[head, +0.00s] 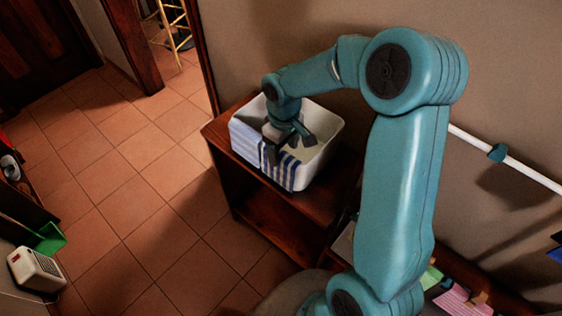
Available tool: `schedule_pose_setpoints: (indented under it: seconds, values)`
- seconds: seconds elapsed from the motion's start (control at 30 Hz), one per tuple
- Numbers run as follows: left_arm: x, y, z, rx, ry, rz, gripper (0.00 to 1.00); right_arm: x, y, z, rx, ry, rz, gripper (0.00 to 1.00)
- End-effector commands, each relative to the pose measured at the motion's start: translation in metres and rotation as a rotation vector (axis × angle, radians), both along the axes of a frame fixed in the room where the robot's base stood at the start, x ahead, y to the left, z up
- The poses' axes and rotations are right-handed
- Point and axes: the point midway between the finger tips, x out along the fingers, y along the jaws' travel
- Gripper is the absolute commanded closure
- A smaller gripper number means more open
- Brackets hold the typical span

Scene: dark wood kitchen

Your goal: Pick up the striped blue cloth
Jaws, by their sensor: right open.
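A striped blue and white cloth (282,169) hangs over the near rim of a white basin (325,120). Its bold dark stripes show on the outside of the basin. A paler, finely striped cloth part (244,141) hangs to its left; I cannot tell whether it is the same cloth. My right gripper (287,148) is open, pointing down over the near rim, just above the dark-striped cloth. One dark finger is in front of the cloth's upper part. I cannot tell whether it touches. My left gripper is not in view.
The basin stands on a dark wooden shelf unit (249,188) against the wall. A white rail (525,172) runs along the wall at right. A small white appliance (36,270) and a green object (50,238) are at lower left. The tiled floor (130,205) is clear.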

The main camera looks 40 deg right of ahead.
Motion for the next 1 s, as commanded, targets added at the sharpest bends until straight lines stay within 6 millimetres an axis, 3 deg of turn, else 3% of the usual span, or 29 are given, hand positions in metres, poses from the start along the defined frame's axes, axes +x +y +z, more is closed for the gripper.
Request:
schedule_pose_setpoints:
  seconds: [0.23,0.53,0.57,0.73,1.0]
  values:
    - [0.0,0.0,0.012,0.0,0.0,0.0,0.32,0.004,-0.001,-0.038,0.002,0.005,0.002,0.3]
    - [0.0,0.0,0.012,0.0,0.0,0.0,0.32,0.005,-0.002,-0.047,0.001,0.001,0.001,0.3]
    - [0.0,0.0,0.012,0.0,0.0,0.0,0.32,0.005,-0.002,-0.047,0.001,0.001,0.001,0.33]
    - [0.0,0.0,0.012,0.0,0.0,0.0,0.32,0.006,-0.002,-0.047,0.001,0.001,0.001,0.88]
    - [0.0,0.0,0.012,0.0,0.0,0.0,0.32,0.005,-0.001,-0.046,0.001,0.002,0.001,0.89]
